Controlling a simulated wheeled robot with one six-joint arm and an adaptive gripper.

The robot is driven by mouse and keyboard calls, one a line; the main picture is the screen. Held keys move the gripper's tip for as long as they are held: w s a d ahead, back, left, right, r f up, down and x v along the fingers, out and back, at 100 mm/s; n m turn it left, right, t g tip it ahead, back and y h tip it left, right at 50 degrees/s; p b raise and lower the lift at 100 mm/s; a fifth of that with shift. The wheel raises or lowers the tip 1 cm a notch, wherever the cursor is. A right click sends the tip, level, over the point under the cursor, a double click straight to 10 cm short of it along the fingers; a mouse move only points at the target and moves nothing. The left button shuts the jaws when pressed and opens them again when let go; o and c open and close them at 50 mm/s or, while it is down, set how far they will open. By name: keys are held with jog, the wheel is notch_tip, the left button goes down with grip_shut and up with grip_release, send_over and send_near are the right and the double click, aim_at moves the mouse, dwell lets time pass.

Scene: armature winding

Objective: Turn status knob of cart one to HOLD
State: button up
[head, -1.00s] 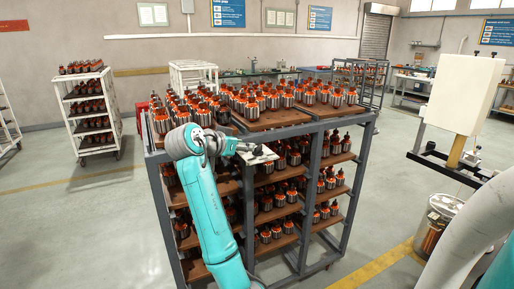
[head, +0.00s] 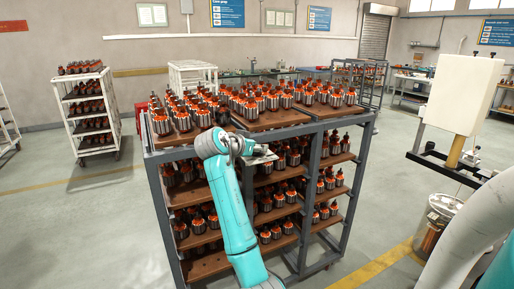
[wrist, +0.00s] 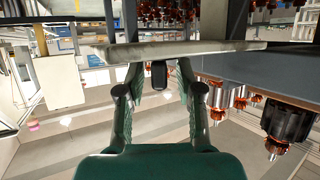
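The cart (head: 313,160) is a grey metal frame with brown shelves full of orange and steel armatures. A small pale plate (head: 262,158) sticks out from its near upper side, partly behind my wrist. In the wrist view the plate (wrist: 220,46) spans the top, seen edge-on. A small black knob (wrist: 159,76) projects from it. My gripper (wrist: 159,80) is open, with one finger on each side of the knob and visible gaps between. In the head view my gripper is hidden behind my wrist. The knob's pointer and any HOLD marking cannot be seen.
Armatures (wrist: 285,125) hang close on the right in the wrist view, beside the cart's frame. A white rack (head: 92,110) stands at the left, and a metal drum (head: 437,222) at the right. The floor left of the cart is clear.

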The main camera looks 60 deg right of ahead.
grip_shut()
jog(key=shift+n+t, duration=0.4)
jog(key=n+t, duration=0.2)
jog(key=t, duration=0.1)
jog(key=n+t+y, duration=0.1)
jog(key=n+t, duration=0.2)
jog(key=shift+s+y, duration=0.15)
jog(key=shift+y, duration=0.15)
jog(key=n+t+y, duration=0.2)
jog(key=n+t, duration=0.1)
jog(key=shift+d+n, duration=0.1)
jog(key=shift+n, duration=0.2)
jog(key=shift+n+t+y, duration=1)
jog(key=shift+n+y, duration=0.2)
